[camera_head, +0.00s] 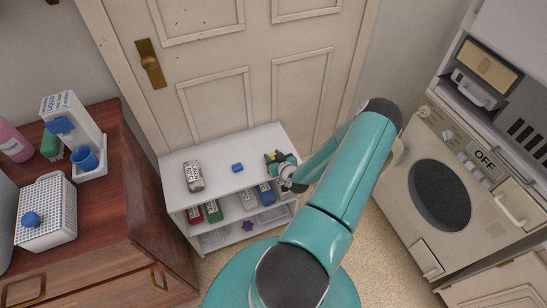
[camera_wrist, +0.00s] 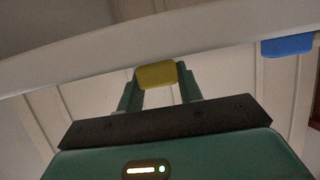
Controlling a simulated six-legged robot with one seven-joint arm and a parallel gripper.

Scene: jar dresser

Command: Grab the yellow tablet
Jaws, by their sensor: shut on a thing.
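The yellow tablet (camera_wrist: 157,75) is a small rounded block between the fingertips of my gripper (camera_wrist: 158,80) in the wrist view. My gripper is shut on it, with a green finger on each side. In the head view my gripper (camera_head: 277,160) is at the right part of the white shelf's top, and a bit of yellow shows at its fingers. I cannot tell whether the tablet still touches the shelf top.
A blue block (camera_head: 237,168) and a labelled jar (camera_head: 193,176) stand on the white shelf (camera_head: 215,162); the blue block also shows in the wrist view (camera_wrist: 287,45). Several containers sit on its lower level. A brown dresser (camera_head: 140,225) stands left, a washing machine (camera_head: 425,185) right.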

